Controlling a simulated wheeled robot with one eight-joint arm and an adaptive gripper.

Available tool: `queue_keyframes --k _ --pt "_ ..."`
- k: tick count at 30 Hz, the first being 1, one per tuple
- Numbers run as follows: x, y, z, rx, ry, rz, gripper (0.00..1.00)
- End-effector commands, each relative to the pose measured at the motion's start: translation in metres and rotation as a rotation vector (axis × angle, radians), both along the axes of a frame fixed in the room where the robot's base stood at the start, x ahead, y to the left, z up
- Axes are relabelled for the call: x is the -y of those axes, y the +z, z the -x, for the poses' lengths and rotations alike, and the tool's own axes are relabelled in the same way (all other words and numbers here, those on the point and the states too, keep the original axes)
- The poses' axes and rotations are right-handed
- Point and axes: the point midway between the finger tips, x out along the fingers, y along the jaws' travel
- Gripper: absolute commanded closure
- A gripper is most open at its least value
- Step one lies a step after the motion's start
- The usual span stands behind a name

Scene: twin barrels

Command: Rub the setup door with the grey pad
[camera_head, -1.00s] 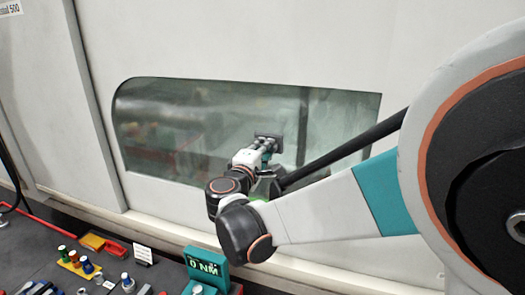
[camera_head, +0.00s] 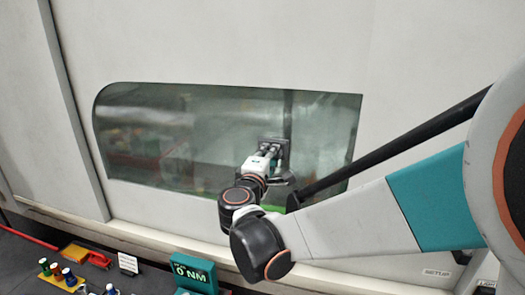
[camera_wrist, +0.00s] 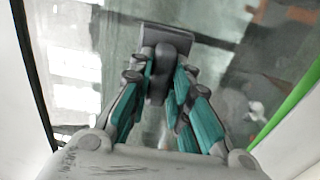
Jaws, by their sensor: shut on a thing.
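The setup door (camera_head: 230,40) is a large off-white panel with a long dark glass window (camera_head: 190,125). My gripper (camera_head: 272,154) is in front of the right half of this window. It is shut on the grey pad (camera_head: 273,141), a small dark rectangle facing the glass. In the wrist view my gripper (camera_wrist: 160,76) has its teal-lined fingers on either side of the pad's dark handle. The flat grey pad (camera_wrist: 178,36) shows beyond the fingertips against the window (camera_wrist: 225,60). I cannot tell for sure whether the pad touches the glass.
A teal display reading 0 NM (camera_head: 192,272) stands at the bottom on a dark work surface (camera_head: 25,265). Small coloured-handled tools (camera_head: 68,276) and a yellow tray (camera_head: 76,253) lie to its left. A SETUP label (camera_head: 437,273) is at lower right.

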Motion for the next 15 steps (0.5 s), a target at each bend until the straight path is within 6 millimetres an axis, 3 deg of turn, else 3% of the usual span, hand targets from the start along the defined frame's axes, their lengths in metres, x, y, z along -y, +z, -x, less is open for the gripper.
queue_keyframes --k 15 --pt "0.029 0.001 0.010 0.000 -0.005 0.000 1.00"
